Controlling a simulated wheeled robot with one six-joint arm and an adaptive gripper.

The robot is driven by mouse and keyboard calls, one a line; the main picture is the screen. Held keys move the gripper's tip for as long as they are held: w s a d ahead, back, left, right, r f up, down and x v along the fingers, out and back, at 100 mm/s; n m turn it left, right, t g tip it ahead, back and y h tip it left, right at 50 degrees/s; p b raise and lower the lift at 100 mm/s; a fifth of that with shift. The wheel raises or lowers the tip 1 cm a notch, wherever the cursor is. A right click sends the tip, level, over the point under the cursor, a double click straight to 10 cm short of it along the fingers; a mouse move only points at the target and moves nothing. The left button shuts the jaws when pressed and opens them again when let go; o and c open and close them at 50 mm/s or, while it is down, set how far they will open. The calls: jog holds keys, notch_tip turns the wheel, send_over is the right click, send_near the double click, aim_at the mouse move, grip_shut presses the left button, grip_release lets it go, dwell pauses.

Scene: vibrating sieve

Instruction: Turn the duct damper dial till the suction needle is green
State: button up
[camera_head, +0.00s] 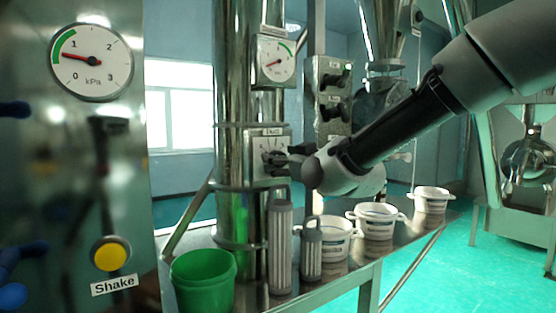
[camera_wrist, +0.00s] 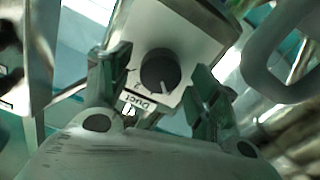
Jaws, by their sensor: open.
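The duct damper dial is a black round knob (camera_wrist: 158,70) with a white pointer line, on a pale plate marked "Duct" in the wrist view. In the head view its plate (camera_head: 250,138) is fixed to the shiny vertical duct, and my gripper partly hides the knob. My gripper (camera_head: 280,160) is open in front of the dial. In the wrist view its fingers (camera_wrist: 150,75) stand on both sides of the knob, apparently apart from it. A gauge (camera_head: 275,61) above the dial has a green arc at upper right; its red needle points lower left, off the green.
A larger kPa gauge (camera_head: 92,60) is at left, its needle near the green arc's lower end. Below it is a yellow Shake button (camera_head: 110,254). A green bucket (camera_head: 203,280), grey-handled cylinders (camera_head: 280,245) and white tubs (camera_head: 376,220) stand below. A switch box (camera_head: 333,95) is right of the duct.

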jog(key=shift+x, duration=1.05)
jog(key=c, duration=1)
jog(key=shift+m, duration=0.3)
jog(key=shift+d+m, duration=0.1)
jog(key=shift+m, duration=2.5)
jog(key=o, duration=1)
